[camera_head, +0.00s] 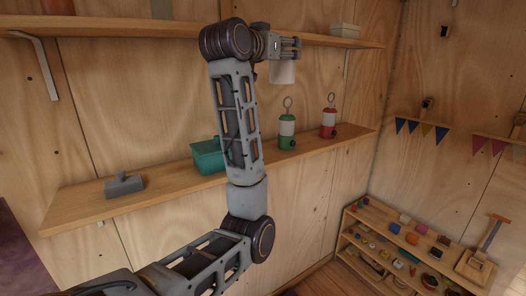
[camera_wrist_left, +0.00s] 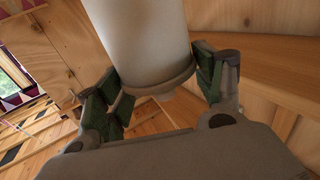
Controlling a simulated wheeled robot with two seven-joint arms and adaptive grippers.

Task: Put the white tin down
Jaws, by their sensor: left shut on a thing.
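The white tin (camera_head: 283,73) is a pale cylinder. My left gripper (camera_head: 291,48) is shut on it and holds it in front of the upper shelf (camera_head: 200,36), above the middle shelf (camera_head: 160,199). In the left wrist view the tin (camera_wrist_left: 145,45) fills the upper middle, its rimmed end between the green pads of my left gripper (camera_wrist_left: 160,92). The tin's far end is out of that view. My right gripper does not show.
The middle shelf carries a grey block-like thing (camera_head: 124,184), a teal box (camera_head: 208,157) partly behind my arm, a green lantern (camera_head: 287,130) and a red lantern (camera_head: 328,122). A pale box (camera_head: 345,30) stands on the upper shelf. A low rack (camera_head: 400,245) stands lower right.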

